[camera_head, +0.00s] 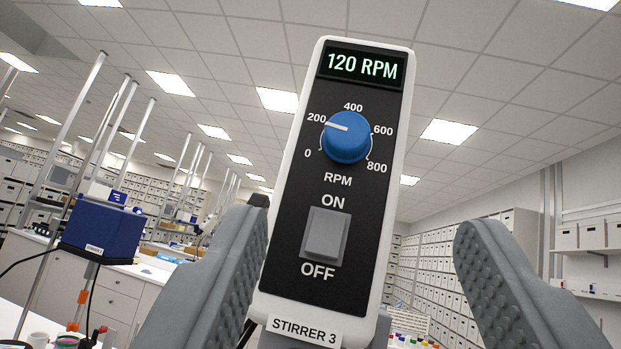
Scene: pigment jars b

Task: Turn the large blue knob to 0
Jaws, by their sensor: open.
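The large blue knob (346,140) sits on the black front panel of a white stirrer unit (331,190) labelled STIRRER 3. Its white pointer line points left and slightly up, between 0 and 200 on the RPM scale, nearer to 200. The display (362,66) above it reads 120 RPM. A grey ON/OFF rocker switch (325,236) is below the knob. My gripper (362,230) is open and empty. Its two grey ribbed fingers are spread at the left and right of the unit's lower half, with their tips lower in the picture than the knob.
A dark blue box-shaped device (102,231) is on a metal stand at left, with cables. Metal poles (62,125) rise at left. White cabinets (135,297) stand behind. Small coloured jars (412,341) show at the bottom right of the unit. Space around the knob's face looks clear.

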